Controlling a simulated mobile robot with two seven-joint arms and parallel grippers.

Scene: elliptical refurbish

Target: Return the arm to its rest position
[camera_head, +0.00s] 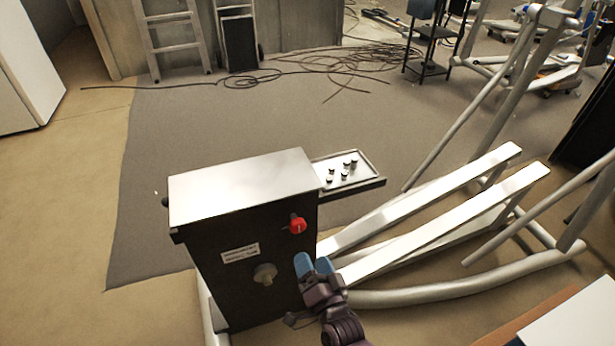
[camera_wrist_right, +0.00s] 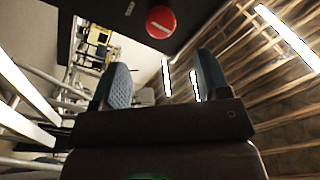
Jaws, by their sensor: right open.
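My right gripper (camera_head: 314,265) is in front of the right part of the dark box's front face, below the red knob (camera_head: 298,225). In the right wrist view its two blue-padded fingers (camera_wrist_right: 155,82) stand apart with nothing between them. The red knob also shows in that view (camera_wrist_right: 161,22), beyond the fingertips and apart from them. My left gripper is in neither view.
The dark box (camera_head: 215,275) has a pale metal top and a beige knob (camera_head: 265,274). A tray (camera_head: 372,183) with several small dark pieces juts from its right side. Metal rails and tubes (camera_head: 440,225) stand to the right. Cables (camera_head: 340,62) lie on the floor behind.

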